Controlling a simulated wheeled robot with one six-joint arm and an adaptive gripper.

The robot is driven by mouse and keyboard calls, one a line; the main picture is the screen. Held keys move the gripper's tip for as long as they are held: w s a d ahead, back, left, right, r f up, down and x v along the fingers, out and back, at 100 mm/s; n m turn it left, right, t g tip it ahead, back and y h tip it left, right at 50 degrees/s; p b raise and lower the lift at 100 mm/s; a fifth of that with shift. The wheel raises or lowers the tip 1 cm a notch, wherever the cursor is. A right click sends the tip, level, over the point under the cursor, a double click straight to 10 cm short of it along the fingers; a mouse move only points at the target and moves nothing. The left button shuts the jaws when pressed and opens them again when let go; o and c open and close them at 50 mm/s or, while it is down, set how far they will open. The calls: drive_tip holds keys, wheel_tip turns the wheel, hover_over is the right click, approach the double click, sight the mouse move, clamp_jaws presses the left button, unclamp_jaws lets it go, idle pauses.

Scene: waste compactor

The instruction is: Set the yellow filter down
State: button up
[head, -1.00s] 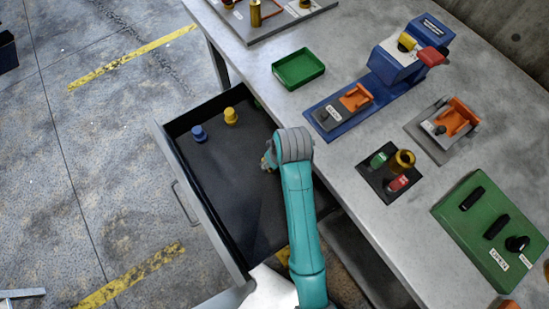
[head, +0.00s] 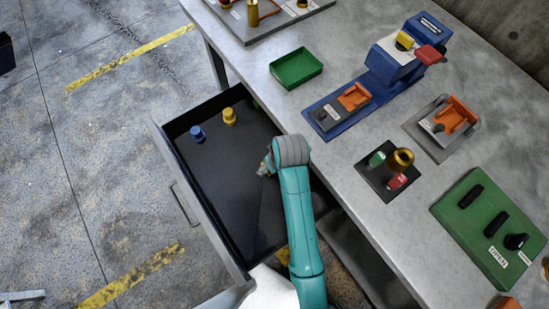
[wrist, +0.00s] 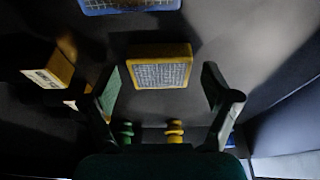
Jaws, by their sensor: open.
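The yellow filter (wrist: 160,68) is a square frame with a grey mesh face. In the wrist view it sits between and just beyond my gripper's two fingertips (wrist: 163,85), with clear gaps on both sides. My gripper is open and not holding it. The filter appears to rest on a dark surface; its contact there is hard to see. In the head view my gripper (head: 265,168) is low over the open drawer (head: 195,215), mostly hidden by my arm, and the filter is hidden.
A blue-framed filter (wrist: 130,5) lies beyond the yellow one. A yellow block with a white label (wrist: 50,72) is at left. Blue (head: 197,133) and yellow (head: 229,117) knobs stand in the drawer's far end. The workbench (head: 335,155) edge is close beside my arm.

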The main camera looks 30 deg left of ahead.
drive_tip(key=v, duration=0.5)
drive_tip(key=shift+w+a, duration=0.1)
drive_tip(key=s+d, duration=0.1)
drive_tip(key=d, duration=0.2)
drive_tip(key=s+d, duration=0.2)
drive_tip(key=d, duration=0.2)
drive_tip(key=s+d, duration=0.1)
drive_tip(key=d, duration=0.3)
drive_tip(key=shift+s+d+r, duration=0.1)
drive_tip(key=shift+s+d, duration=0.05)
drive_tip(key=shift+s, duration=0.25)
